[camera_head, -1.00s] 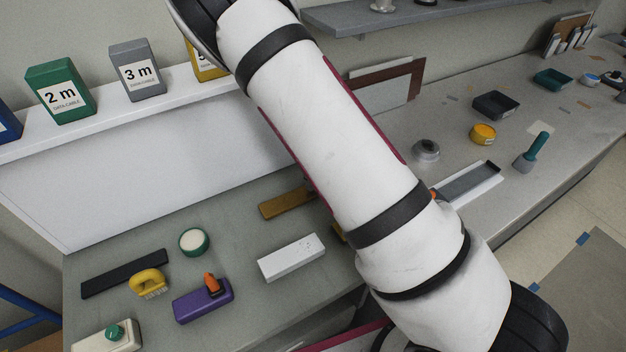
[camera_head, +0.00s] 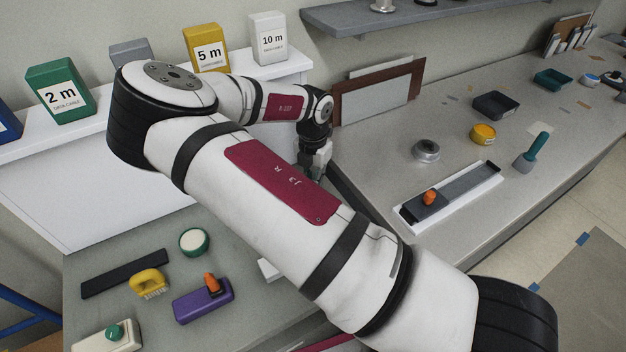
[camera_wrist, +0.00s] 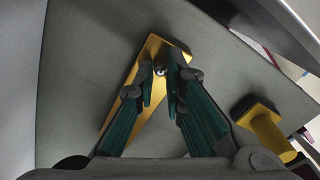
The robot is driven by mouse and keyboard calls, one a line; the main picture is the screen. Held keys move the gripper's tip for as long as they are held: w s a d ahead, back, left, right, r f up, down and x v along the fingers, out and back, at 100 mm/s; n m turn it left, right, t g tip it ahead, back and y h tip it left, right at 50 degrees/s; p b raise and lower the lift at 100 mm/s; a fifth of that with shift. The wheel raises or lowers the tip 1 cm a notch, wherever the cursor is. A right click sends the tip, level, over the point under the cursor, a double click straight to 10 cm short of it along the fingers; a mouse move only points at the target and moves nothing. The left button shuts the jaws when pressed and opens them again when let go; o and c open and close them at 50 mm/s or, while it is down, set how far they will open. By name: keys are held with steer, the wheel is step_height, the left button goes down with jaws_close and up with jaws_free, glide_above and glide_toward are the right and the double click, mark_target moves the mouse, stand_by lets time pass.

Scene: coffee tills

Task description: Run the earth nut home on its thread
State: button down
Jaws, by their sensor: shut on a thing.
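In the wrist view a brass-yellow bar (camera_wrist: 122,100) lies on the grey bench. A small round shiny metal piece, which looks like the earth nut (camera_wrist: 160,69), is near the bar's far end. My gripper (camera_wrist: 161,78) has its green-padded fingers on either side of this nut and is shut on it. Thread and seating are too small to make out. In the head view my gripper (camera_head: 318,165) points down beyond my arm, near the shelf's right end. The bar and nut are hidden there.
In the head view a white tray (camera_head: 403,219) with an orange-knobbed slider and a round metal piece (camera_head: 426,150) lie to the right. A purple block (camera_head: 203,302) lies front left.

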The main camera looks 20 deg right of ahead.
steer(key=c, duration=1.8)
jaws_free()
steer(key=shift+s, duration=0.1)
steer(key=shift+a+b, duration=0.1)
steer(key=shift+b, duration=0.3)
